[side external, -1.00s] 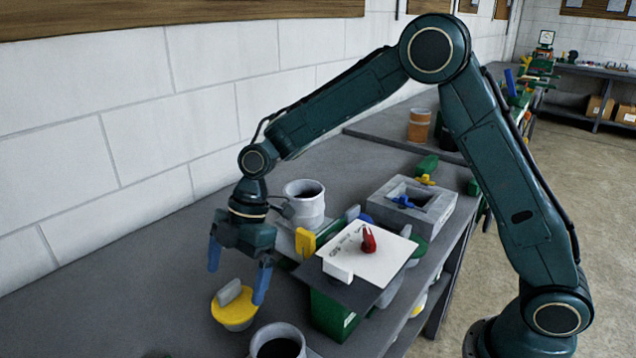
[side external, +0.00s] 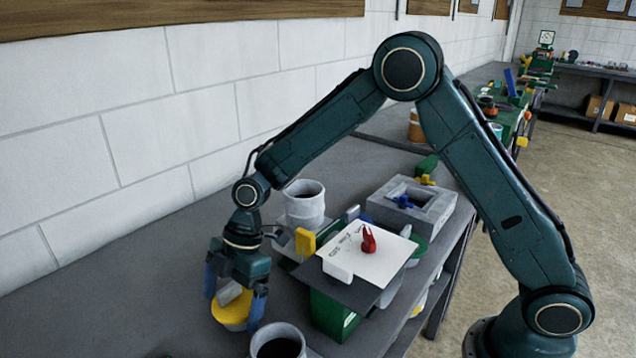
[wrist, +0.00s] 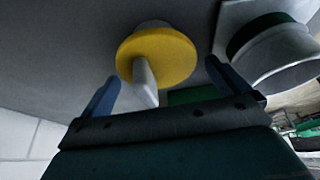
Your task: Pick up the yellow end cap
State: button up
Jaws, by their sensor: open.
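The yellow end cap (side external: 231,312) is a round disc with a grey upright grip tab, resting on the grey bench at the front left. In the wrist view the yellow end cap (wrist: 172,58) shows its pale tab pointing toward my gripper. My gripper (side external: 234,302) is open, low over the cap, with one blue finger on each side of it. In the wrist view my gripper (wrist: 160,88) has the tab between its spread fingers. I cannot tell whether either finger touches the cap.
A grey cup (side external: 278,345) stands close to the right of the cap. A green box (side external: 333,318) under a dark board with a white sheet (side external: 362,252) and a red piece stands further right. A white pot (side external: 304,204) is behind. The bench left of the cap is clear.

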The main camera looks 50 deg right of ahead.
aim_at(236, 299)
jog(key=shift+c, duration=0.2)
jog(key=c, duration=1)
jog(key=shift+r, duration=0.15)
notch_tip(236, 299, up, 20)
jog(key=shift+f, duration=0.1)
jog(key=shift+d, duration=0.1)
dwell(0.6)
jog(key=d+r, duration=0.1)
jog(key=d, duration=1.2)
jog(key=d+r, duration=0.1)
jog(key=d, duration=0.6)
jog(key=shift+w+d+r, duration=0.15)
jog(key=shift+w+r, duration=0.1)
jog(key=shift+r, duration=0.1)
